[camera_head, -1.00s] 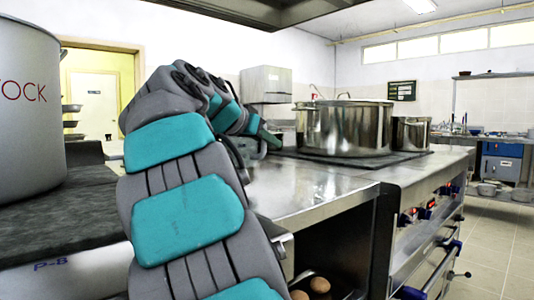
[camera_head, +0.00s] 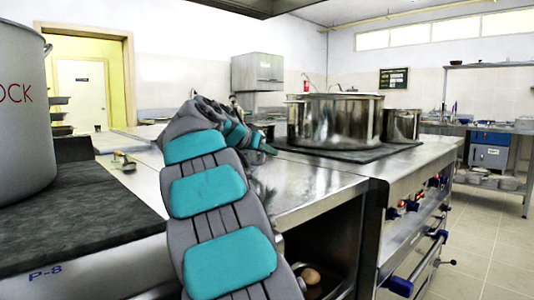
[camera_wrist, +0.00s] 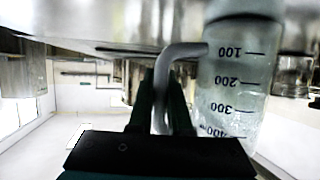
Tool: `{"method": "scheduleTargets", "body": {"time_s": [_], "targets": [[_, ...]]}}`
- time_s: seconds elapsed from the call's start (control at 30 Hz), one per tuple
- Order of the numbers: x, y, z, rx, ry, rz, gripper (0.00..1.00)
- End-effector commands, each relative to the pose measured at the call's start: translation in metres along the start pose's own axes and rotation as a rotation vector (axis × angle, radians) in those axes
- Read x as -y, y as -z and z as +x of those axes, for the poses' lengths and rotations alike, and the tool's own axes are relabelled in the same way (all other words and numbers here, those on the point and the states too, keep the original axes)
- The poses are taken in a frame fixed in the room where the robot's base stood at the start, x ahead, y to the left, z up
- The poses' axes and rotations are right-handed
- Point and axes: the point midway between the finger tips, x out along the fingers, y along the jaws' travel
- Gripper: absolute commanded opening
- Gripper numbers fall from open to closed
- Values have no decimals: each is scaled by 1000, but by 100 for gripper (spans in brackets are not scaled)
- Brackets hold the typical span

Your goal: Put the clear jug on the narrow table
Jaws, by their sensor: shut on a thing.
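The clear jug (camera_wrist: 232,85) fills the right of the wrist view, its printed measuring marks upside down in the picture. Its bent handle (camera_wrist: 180,52) passes between the dark fingers of my gripper (camera_wrist: 161,92), which is shut on it. In the head view my arm reaches over the steel counter, and the jug is hidden there behind the arm. I cannot tell from these views which surface is the narrow table.
A large grey stockpot (camera_head: 25,110) stands on a dark mat (camera_head: 85,220) at left. Steel pots (camera_head: 335,120) stand on the steel counter (camera_head: 310,183) ahead. A small tool (camera_head: 123,162) lies behind the mat. Tiled floor (camera_head: 475,240) is free at right.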

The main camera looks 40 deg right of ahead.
Motion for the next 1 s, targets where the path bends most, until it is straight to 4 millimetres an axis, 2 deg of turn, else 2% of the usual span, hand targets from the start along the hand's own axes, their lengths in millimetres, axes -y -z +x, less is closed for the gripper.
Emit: {"method": "scheduleTargets", "body": {"time_s": [0.23,0.27,0.5,0.87,1.0], "targets": [[0,-2,0,-1,1,1,0],[0,-1,0,-1,1,1,19],[0,0,0,-1,1,1,46],[0,2,-1,-1,1,0,46],[1,2,-12,-3,3,0,46]]}}
